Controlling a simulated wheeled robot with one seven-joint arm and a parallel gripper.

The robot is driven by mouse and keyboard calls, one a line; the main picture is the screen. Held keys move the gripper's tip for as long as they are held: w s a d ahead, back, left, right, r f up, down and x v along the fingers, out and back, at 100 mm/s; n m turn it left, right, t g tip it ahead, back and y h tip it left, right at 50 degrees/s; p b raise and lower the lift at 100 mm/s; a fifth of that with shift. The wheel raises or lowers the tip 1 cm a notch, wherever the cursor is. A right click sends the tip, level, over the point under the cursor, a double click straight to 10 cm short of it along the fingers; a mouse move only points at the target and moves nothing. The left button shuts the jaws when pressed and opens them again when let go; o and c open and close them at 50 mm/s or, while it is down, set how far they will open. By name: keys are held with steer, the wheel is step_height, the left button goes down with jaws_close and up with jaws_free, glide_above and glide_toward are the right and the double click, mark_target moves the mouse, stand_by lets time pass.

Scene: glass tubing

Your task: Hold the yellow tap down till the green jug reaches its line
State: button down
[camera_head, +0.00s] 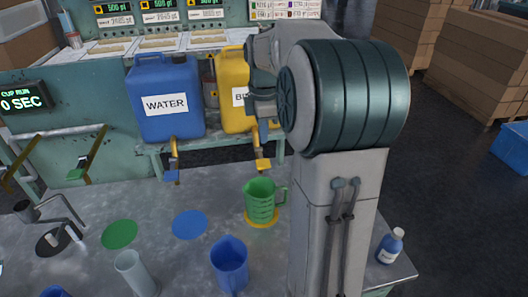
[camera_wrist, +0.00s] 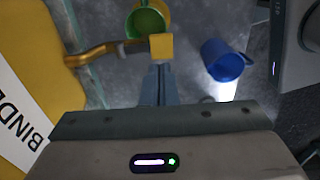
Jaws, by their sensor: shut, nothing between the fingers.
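The yellow tap (camera_head: 262,164) sticks out below the yellow binder tank (camera_head: 232,75). In the wrist view its yellow paddle (camera_wrist: 161,47) is just beyond my shut, empty fingers (camera_wrist: 158,70); I cannot tell whether they touch it. The green jug (camera_head: 260,200) stands upright on a yellow disc (camera_head: 248,223) below the tap, with its handle to the right. In the wrist view the jug (camera_wrist: 147,22) is partly hidden by the tap. No stream shows clearly, and I cannot read the liquid level or its line. In the head view my arm hides part of the tank.
A blue water tank (camera_head: 165,100) with a blue tap (camera_head: 172,175) stands to the left. A blue jug (camera_head: 230,265), a clear cylinder (camera_head: 135,272) and a small blue bottle (camera_head: 390,246) stand on the grey table. Green (camera_head: 120,234) and blue (camera_head: 190,225) discs are bare.

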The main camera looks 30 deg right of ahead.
mark_target(264, 164)
step_height(264, 164, down, 7)
steer(key=shift+f+p, duration=0.1)
steer(key=shift+p, duration=0.35)
steer(key=shift+s+f+t+b, duration=0.15)
steer(key=shift+f+t+b, duration=0.3)
steer(key=shift+b, duration=0.7)
steer(key=f+t+b, duration=0.1)
steer(key=b, duration=0.2)
steer(key=f+t+h+b, duration=0.1)
steer(key=b, duration=0.3)
steer(key=shift+s+a+t, duration=0.15)
steer(key=shift+s+t, duration=0.2)
steer(key=shift+r, duration=0.2)
steer(key=shift+r+p, duration=0.5)
steer(key=shift+r, duration=0.35)
